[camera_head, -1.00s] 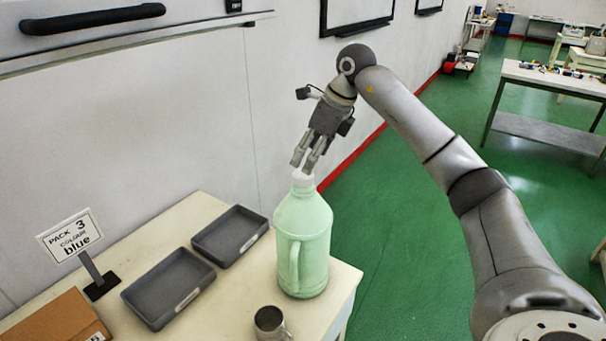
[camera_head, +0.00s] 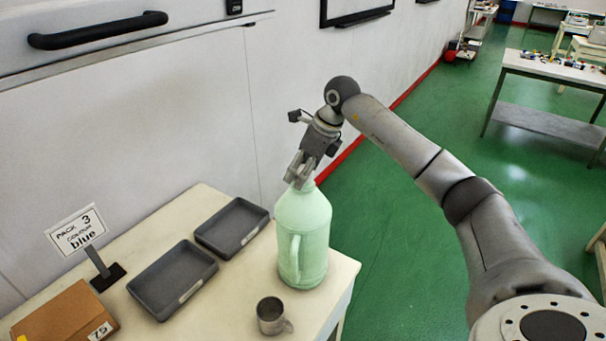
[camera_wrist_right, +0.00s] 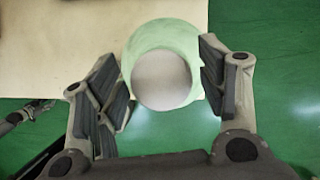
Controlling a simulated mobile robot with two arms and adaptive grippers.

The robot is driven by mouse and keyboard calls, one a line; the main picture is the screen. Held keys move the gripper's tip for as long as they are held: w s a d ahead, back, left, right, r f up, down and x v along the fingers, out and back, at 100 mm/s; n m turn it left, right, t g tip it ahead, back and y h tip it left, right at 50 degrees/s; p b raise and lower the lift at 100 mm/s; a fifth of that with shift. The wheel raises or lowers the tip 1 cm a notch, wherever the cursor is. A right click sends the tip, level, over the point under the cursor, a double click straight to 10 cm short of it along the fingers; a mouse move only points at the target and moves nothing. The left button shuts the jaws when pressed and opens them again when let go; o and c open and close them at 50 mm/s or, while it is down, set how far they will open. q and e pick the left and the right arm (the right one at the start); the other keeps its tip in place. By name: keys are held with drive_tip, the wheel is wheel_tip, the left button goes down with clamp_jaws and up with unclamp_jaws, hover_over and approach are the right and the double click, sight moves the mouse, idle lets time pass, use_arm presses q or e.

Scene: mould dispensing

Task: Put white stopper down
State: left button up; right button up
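A pale green jug (camera_head: 303,235) with a side handle stands upright near the right edge of the table. The white stopper (camera_wrist_right: 162,80) sits over the jug's top, between my right gripper's fingers; in the head view the fingers mostly hide it. My right gripper (camera_head: 296,182) points down at the jug's neck. In the right wrist view its fingers (camera_wrist_right: 167,85) are spread on both sides of the stopper. A strip of green shows between the stopper and the right-hand finger; the left-hand finger lies close to the stopper's edge.
On the table (camera_head: 225,285) are two grey trays (camera_head: 172,280) (camera_head: 232,228), a metal mug (camera_head: 270,315), a cardboard box (camera_head: 65,315) and a sign (camera_head: 76,230) reading "PACK 3 COLOUR blue". The wall runs close behind the table. Open green floor lies to the right.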

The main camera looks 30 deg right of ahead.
drive_tip(key=c, duration=0.7)
drive_tip(key=shift+r, duration=0.1)
